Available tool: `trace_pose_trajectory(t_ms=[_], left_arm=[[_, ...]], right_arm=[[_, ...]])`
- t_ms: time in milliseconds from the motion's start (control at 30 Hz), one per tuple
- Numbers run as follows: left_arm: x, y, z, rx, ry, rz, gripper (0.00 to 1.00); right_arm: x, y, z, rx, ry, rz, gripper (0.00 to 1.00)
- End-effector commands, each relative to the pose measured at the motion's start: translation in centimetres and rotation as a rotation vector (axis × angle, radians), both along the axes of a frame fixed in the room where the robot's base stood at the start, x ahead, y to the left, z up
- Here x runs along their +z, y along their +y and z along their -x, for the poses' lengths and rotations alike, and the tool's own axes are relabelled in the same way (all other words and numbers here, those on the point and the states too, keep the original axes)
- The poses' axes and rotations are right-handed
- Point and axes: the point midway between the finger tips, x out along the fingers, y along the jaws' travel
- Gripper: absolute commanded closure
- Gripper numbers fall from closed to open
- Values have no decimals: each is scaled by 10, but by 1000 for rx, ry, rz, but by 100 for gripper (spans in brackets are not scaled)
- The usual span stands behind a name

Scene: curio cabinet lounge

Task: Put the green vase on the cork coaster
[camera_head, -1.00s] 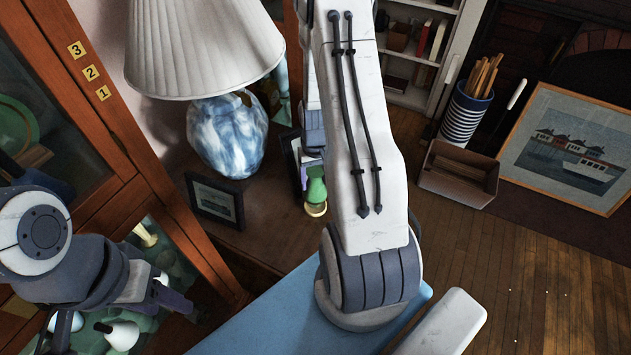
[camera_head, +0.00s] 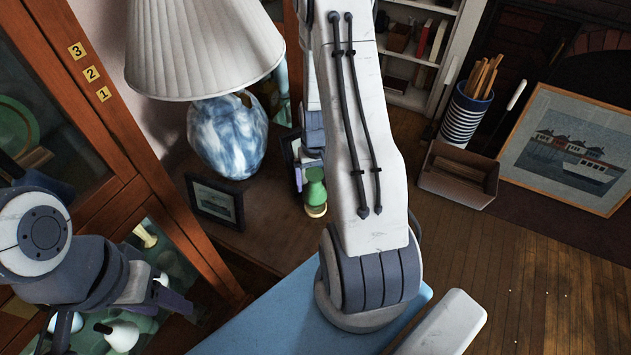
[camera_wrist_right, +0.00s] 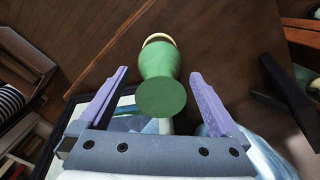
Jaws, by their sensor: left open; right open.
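The green vase (camera_head: 315,188) is at the side table's right part, partly beside my arm in the head view. The pale cork coaster (camera_head: 316,211) shows at its lower end; I cannot tell whether the vase bears fully on it. In the right wrist view the vase (camera_wrist_right: 160,62) lies between the open fingers of my right gripper (camera_wrist_right: 159,73), with gaps on both sides, and the coaster's rim (camera_wrist_right: 158,37) shows past its far end. My right gripper is mostly hidden by the arm in the head view. My left gripper (camera_head: 172,298) is open and empty by the cabinet.
A blue-and-white lamp (camera_head: 228,138) and a framed picture (camera_head: 214,203) stand left of the vase on the wooden side table (camera_head: 262,235). Another frame (camera_head: 291,150) stands close behind the vase. A glass cabinet (camera_head: 120,165) borders the left.

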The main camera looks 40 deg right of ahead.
Motion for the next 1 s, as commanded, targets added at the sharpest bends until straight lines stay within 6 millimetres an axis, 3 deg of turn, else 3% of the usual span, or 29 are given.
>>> trace_pose_trajectory(t_ms=[433, 600, 867, 967, 1000], left_arm=[[12, 0, 0, 0, 0, 0, 50], [13, 0, 0, 0, 0, 0, 50], [13, 0, 0, 0, 0, 0, 50], [14, 0, 0, 0, 0, 0, 50], [14, 0, 0, 0, 0, 0, 50]], right_arm=[[92, -1, -1, -1, -5, 3, 2], [108, -1, 0, -1, -3, 1, 2], [114, 2, -1, 8, -2, 1, 2], [124, 25, -7, 64, -9, 1, 2], [132, 41, -10, 104, -13, 2, 2]])
